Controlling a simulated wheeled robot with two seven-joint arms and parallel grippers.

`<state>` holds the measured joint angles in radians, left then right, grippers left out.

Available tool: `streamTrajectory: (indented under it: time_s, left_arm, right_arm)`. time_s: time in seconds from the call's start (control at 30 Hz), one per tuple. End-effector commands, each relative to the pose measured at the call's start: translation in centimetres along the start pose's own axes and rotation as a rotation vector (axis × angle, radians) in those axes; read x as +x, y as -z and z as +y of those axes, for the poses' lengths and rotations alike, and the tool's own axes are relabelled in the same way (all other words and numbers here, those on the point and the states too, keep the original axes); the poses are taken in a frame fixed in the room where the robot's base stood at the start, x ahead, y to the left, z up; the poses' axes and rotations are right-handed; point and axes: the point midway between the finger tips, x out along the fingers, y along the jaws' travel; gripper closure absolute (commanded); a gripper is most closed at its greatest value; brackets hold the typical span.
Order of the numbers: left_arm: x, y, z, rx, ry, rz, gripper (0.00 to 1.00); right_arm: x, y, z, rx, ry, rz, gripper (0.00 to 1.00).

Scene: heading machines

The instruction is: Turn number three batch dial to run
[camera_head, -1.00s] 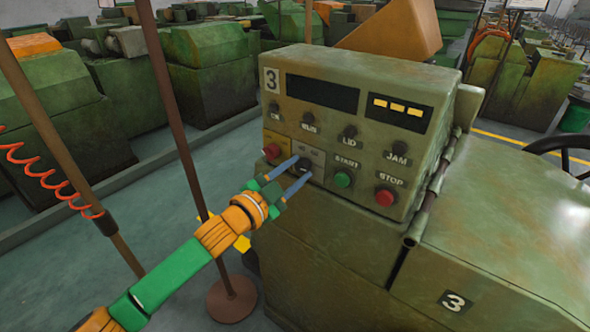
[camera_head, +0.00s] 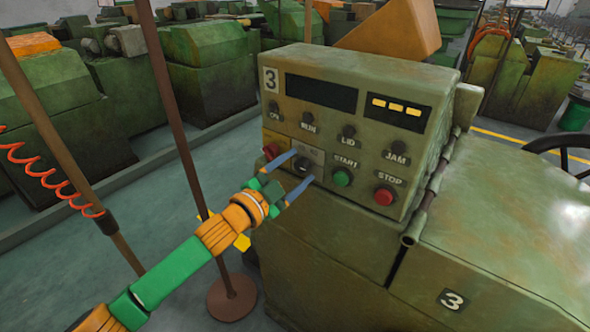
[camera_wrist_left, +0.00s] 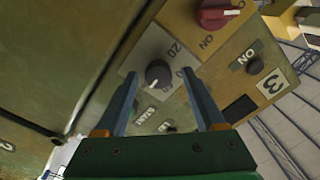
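The control box marked 3 (camera_head: 271,80) has a black dial (camera_head: 302,167) on a light grey plate at the lower left of its sloped face. In the left wrist view the dial (camera_wrist_left: 158,73) sits on its plate with a "20" beside it; a small pale mark shows on its lower edge. My left gripper (camera_head: 302,167) is open, its two blue fingers apart on either side of the dial. In the wrist view the open fingers (camera_wrist_left: 164,88) show clear gaps to the dial. My right gripper is not in view.
A red switch (camera_head: 271,151) is left of the dial and also shows in the wrist view (camera_wrist_left: 215,14). A green START button (camera_head: 342,177) and red STOP button (camera_head: 384,196) are to the right. A brown post (camera_head: 180,140) stands left of the machine.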

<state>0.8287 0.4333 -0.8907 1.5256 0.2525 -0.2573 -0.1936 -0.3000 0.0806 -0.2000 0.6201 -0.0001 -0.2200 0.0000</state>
Motion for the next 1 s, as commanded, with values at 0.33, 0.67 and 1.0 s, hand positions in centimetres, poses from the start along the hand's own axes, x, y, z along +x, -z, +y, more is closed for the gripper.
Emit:
streamTrajectory:
  time_s: [0.33, 0.67, 1.0]
  left_arm:
    - [-2.2, -0.3, 0.3, -0.001, -0.003, -0.003, 0.29]
    - [-7.0, -0.1, 0.1, 0.001, -0.002, -0.001, 0.29]
    - [-7.1, 0.0, 0.1, 0.0, -0.001, -0.001, 0.29]
  right_arm:
    - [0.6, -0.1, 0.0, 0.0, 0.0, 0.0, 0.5]
    - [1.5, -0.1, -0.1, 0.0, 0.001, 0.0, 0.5]
    - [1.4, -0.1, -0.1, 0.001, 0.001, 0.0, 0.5]
